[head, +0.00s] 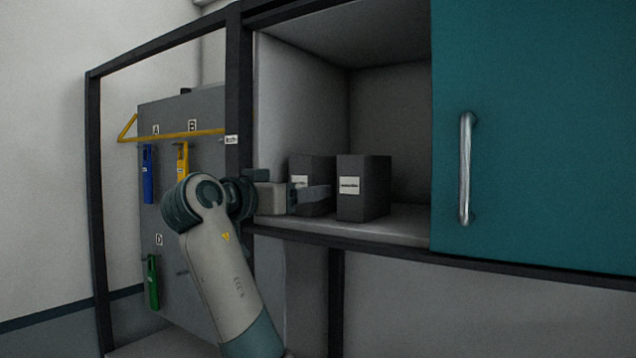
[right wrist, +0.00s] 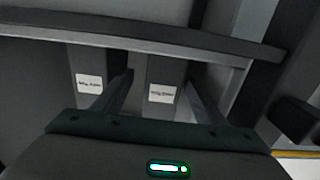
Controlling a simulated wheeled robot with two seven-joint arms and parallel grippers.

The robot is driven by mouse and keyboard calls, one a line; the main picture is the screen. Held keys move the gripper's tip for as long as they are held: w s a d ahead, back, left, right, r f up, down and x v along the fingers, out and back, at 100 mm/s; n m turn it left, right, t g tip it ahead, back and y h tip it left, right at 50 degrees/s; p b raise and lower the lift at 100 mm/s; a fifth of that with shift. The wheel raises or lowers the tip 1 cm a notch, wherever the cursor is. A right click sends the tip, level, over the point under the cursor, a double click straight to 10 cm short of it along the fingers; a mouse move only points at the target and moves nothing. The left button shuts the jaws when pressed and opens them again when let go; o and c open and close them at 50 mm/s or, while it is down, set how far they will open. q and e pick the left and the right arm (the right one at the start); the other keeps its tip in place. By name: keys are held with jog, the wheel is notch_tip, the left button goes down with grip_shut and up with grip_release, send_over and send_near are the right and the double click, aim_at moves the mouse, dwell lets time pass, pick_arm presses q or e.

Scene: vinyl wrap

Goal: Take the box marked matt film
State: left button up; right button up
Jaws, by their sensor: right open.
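Two dark grey boxes with white labels stand upright side by side in the open cabinet compartment, a left box (head: 312,168) and a right box (head: 375,185) in the head view. Their print is too small to read. My right gripper (head: 308,194) is open in front of the left box and partly covers it. The right wrist view shows the boxes in reversed order: the fingers (right wrist: 157,92) stand either side of the head view's left box (right wrist: 165,70), and the other box (right wrist: 88,62) is outside them. Contact cannot be told. My left gripper is not in view.
A teal door (head: 540,130) with a metal handle covers the cabinet's right part. The shelf (head: 400,228) has a dark front edge. A dark post (head: 238,100) stands close beside my wrist. A grey panel (head: 200,115) with a yellow bar and coloured hanging tools is at left.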

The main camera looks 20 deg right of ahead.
jog(key=shift+w+d+r+p, duration=0.3)
jog(key=shift+w+d+p, duration=0.25)
jog(key=shift+p, duration=0.45)
jog(key=shift+w+d+p, duration=0.45)
jog(key=shift+w+p, duration=0.15)
jog(key=shift+p, duration=0.25)
jog(key=shift+p+x, duration=0.55)
jog(key=shift+x, duration=0.25)
jog(key=shift+w+d+f, duration=0.15)
jog(key=shift+w+d, duration=0.05)
jog(key=shift+d, duration=0.1)
jog(key=shift+a, duration=0.1)
jog(key=c, duration=1.3)
